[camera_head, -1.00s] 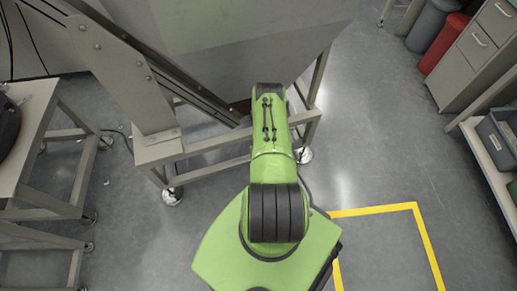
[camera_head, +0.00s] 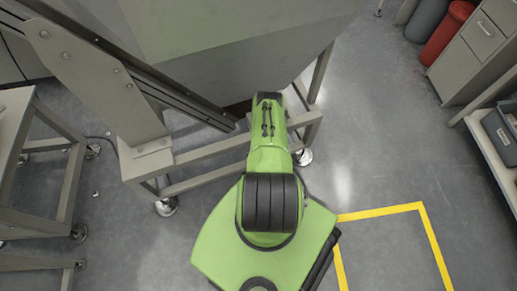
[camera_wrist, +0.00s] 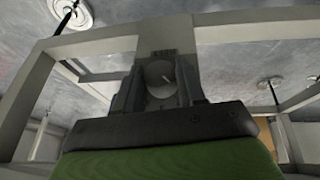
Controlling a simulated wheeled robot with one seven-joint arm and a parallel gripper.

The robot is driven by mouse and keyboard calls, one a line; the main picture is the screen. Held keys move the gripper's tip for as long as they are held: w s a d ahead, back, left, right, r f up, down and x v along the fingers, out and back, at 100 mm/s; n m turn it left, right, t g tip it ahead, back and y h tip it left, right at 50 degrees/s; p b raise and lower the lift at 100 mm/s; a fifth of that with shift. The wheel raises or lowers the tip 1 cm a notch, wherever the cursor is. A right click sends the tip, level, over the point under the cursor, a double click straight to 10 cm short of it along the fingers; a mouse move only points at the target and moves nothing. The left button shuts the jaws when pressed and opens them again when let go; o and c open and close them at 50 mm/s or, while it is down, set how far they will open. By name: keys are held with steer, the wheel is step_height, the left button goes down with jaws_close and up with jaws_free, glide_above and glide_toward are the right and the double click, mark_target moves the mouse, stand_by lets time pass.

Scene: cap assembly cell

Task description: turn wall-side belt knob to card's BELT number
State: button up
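Neither the belt knob nor the card can be made out in these views. My gripper (camera_wrist: 160,82) shows in the wrist view with its two dark fingers apart and a gap between them. A pale round shape (camera_wrist: 159,76) shows in that gap; I cannot tell what it is or whether it lies behind the fingers. In the head view my green arm reaches toward the grey machine's frame, and my gripper is hidden there.
The grey hopper-like machine (camera_head: 235,55) stands on a metal frame (camera_head: 212,180) just ahead. A metal table (camera_head: 12,125) is at left. A red bin (camera_head: 447,32), drawer cabinet (camera_head: 478,52) and shelf with a grey crate (camera_head: 502,135) are at right. Yellow floor tape (camera_head: 380,213) marks open floor.

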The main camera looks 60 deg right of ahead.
steer(key=c, duration=0.4)
steer(key=shift+d, duration=0.1)
steer(key=shift+s+d+f+m+t+y, duration=0.15)
steer(key=shift+m+t+y, duration=0.1)
steer(key=shift+t+y, duration=0.6)
steer(key=shift+s+d+r+m+t+y, duration=0.1)
steer(key=shift+m+t+y, duration=0.2)
steer(key=shift+t+y, duration=0.55)
steer(key=shift+s+d+f+m+t+y, duration=0.2)
steer(key=shift+t+y, duration=0.3)
steer(key=shift+y, duration=0.7)
steer(key=shift+w+a+r, duration=0.1)
steer(key=shift+r, duration=0.05)
steer(key=o, duration=1)
steer(key=shift+o, duration=0.2)
